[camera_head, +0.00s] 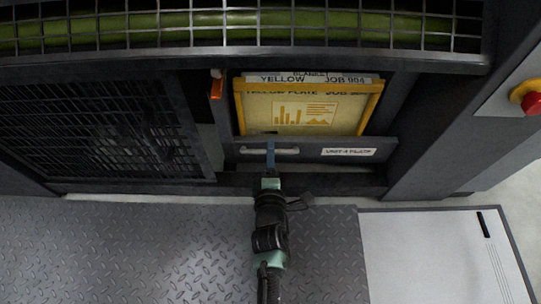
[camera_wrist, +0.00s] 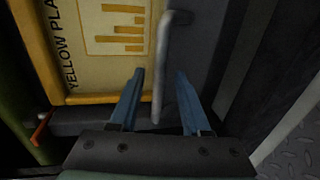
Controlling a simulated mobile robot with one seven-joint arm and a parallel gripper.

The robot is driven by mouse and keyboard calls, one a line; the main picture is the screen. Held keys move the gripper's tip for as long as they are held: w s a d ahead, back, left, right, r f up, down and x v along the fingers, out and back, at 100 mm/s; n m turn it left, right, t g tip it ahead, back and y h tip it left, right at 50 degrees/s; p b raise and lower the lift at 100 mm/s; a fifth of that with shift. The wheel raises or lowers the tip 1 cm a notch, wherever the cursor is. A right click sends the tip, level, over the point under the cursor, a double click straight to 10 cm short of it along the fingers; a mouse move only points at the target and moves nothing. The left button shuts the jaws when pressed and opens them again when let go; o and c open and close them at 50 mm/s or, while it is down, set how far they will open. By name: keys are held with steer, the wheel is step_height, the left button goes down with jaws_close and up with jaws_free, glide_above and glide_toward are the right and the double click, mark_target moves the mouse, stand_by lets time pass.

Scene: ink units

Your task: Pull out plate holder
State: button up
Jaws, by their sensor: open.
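The plate holder (camera_head: 235,153) is a dark drawer-like front low in the machine, with a pale bar handle (camera_head: 284,151) and a white label (camera_head: 349,152). A yellow-framed plate (camera_head: 346,112) marked "YELLOW" and "JOB 904" stands upright just behind it. My gripper (camera_head: 270,155) is at the left part of the handle in the head view. In the wrist view my gripper (camera_wrist: 160,88) is open, with its two blue fingers on either side of the grey handle bar (camera_wrist: 164,60). A gap shows between the bar and each finger.
A dark mesh guard (camera_head: 100,125) stands left of the holder, with a small orange part (camera_head: 216,85) between. A post with a red emergency button (camera_head: 532,103) is at right. Tread-plate floor (camera_head: 130,250) and a light panel (camera_head: 440,255) lie in front.

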steer(key=shift+w, duration=0.65)
jaws_close()
stand_by(1.0)
